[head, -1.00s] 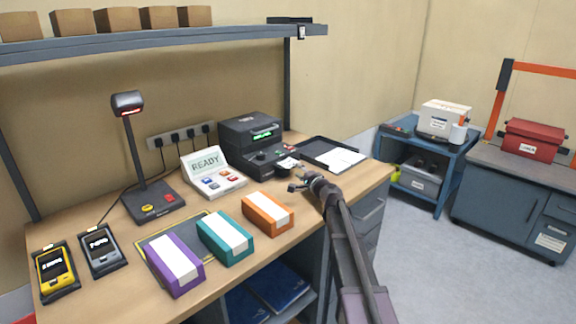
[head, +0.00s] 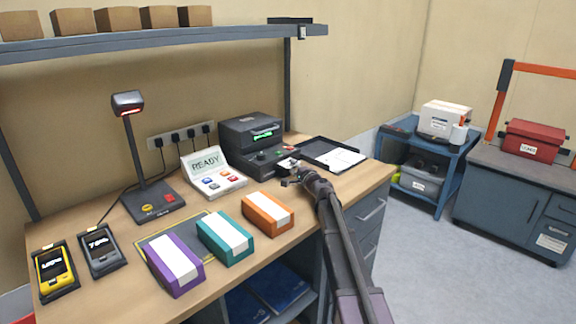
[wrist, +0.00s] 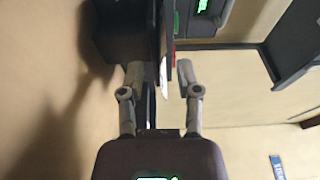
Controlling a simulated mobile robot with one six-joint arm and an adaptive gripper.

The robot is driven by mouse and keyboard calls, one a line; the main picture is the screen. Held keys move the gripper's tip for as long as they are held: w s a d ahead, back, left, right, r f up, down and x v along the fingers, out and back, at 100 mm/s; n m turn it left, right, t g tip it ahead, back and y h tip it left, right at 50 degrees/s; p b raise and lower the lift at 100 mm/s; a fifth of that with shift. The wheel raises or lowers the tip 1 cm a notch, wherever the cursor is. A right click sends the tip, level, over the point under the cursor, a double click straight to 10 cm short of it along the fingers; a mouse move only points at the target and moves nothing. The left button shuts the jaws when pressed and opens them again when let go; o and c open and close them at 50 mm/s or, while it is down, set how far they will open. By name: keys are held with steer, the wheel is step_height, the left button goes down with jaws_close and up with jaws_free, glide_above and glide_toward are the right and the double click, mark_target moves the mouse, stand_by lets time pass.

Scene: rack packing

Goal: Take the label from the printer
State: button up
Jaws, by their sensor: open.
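The black label printer (head: 250,138) with a green lit display stands at the back of the bench. It also shows at the top of the wrist view (wrist: 215,22). A thin white strip, seen edge-on, looks like the label (wrist: 163,80) at the printer's front; it lies between the two fingers. My gripper (wrist: 160,76) is open, one finger on each side of the strip. Contact cannot be told. In the head view my gripper (head: 282,176) is right in front of the printer and partly hides the label.
An orange box (head: 268,214), a teal box (head: 225,238) and a purple box (head: 175,265) stand on the bench left of my arm. A READY console (head: 212,178) is left of the printer. A black tray (head: 312,150) with white paper is to its right.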

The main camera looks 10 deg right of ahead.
jaws_close()
steer(key=shift+r, duration=0.15)
step_height(320, 180, up, 3)
steer(key=p, duration=0.3)
steer(key=shift+r, duration=0.1)
steer(key=s+r+p, duration=0.1)
steer(key=s+p, duration=0.1)
steer(key=s, duration=1.4)
steer(key=shift+a+r, duration=0.15)
steer(key=shift+r, duration=0.1)
